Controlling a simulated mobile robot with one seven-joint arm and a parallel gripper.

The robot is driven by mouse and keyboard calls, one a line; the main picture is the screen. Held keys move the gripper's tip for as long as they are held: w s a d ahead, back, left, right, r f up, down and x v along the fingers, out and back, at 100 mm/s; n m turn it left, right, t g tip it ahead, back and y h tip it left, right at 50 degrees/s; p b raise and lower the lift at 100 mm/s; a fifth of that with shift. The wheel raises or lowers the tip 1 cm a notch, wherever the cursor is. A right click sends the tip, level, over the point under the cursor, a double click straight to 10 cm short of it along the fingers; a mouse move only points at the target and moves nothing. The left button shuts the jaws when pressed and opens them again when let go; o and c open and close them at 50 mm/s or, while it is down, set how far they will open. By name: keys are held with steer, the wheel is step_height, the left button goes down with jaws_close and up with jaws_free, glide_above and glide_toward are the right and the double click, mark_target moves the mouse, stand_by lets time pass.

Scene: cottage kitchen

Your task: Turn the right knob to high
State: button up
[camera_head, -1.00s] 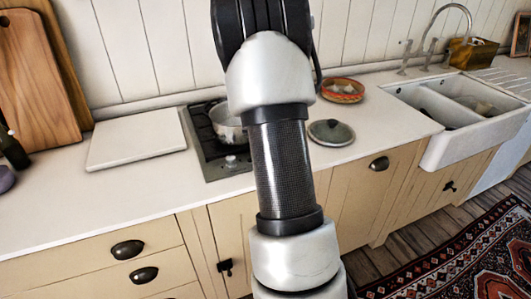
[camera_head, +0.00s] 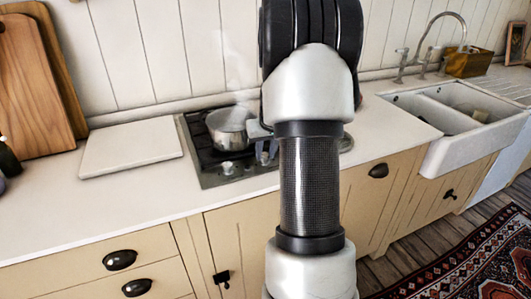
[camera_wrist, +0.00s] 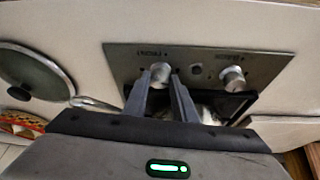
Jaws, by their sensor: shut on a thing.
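The hob (camera_head: 212,180) is a dark plate with a steel front strip, set into the counter. Two silver knobs sit on this strip, which the wrist view shows turned around. The right knob (camera_wrist: 160,70) is at left there, between the fingertips of my gripper (camera_wrist: 160,80). My gripper is shut on it. In the head view my gripper (camera_head: 266,153) is at the hob's front right, and my arm hides part of it. The left knob (camera_head: 227,168) stands free; it also shows in the wrist view (camera_wrist: 233,78). The knob's pointer is not readable.
A steaming metal pot (camera_head: 230,130) stands on the hob. A white board (camera_head: 130,150) lies left of the hob. The sink (camera_head: 450,110) is at right.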

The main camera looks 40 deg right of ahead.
steer(key=o, duration=1)
steer(key=shift+o, duration=0.2)
